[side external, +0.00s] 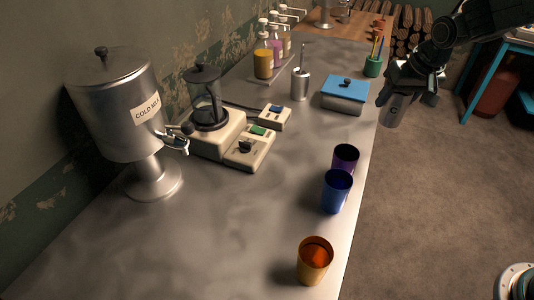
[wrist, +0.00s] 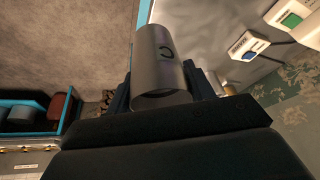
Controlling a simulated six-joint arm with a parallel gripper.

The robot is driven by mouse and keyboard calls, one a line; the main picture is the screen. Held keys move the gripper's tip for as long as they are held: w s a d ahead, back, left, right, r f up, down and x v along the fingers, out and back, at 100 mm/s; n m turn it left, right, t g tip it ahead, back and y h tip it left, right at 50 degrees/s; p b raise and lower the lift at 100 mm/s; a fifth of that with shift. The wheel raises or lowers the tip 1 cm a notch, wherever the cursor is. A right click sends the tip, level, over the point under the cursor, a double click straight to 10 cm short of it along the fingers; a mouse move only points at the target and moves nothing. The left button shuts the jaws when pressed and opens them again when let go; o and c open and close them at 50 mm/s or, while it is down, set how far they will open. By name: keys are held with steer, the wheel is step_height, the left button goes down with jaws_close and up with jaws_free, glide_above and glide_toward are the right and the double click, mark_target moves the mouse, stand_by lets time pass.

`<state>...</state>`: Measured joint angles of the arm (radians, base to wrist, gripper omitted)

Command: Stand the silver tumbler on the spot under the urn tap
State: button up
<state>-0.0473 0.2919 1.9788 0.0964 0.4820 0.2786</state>
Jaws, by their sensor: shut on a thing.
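My gripper (side external: 408,88) is shut on the silver tumbler (side external: 395,111), holding it off the counter's right edge, with the floor behind it. The tumbler looks slightly tilted in the side view. In the wrist view the tumbler (wrist: 160,58) is a plain grey cylinder with a small dark mark, between the dark fingers of my gripper (wrist: 162,88). The silver urn (side external: 112,108), labelled COLD MILK, stands at the far left of the counter on a round foot. Its tap (side external: 174,142) points right, over bare counter. I see no clear marking under the tap.
Blue (side external: 336,192), purple (side external: 345,158) and orange (side external: 314,262) cups stand along the counter's right edge. A blender (side external: 208,115) and switch boxes sit right of the urn. A blue-lidded box (side external: 345,94) and a metal pot (side external: 300,84) stand farther back. The middle counter is clear.

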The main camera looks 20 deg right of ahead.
steer(key=s+f+n+y, duration=0.1)
steer(key=s+f+n, duration=0.2)
steer(key=f, duration=1.1)
steer(key=s, duration=0.3)
steer(key=shift+s+n, duration=0.15)
steer(key=shift+n, duration=0.15)
steer(key=shift+r, duration=0.15)
step_height(320, 180, up, 27)
steer(key=w+a+n+g+y, duration=0.1)
steer(key=a+n+y, duration=0.35)
steer(key=a, duration=2.15)
steer(key=shift+n+h, duration=0.95)
steer(key=shift+w+a+f, duration=0.1)
steer(key=shift+f, duration=12.35)
steer(key=shift+f, duration=0.15)
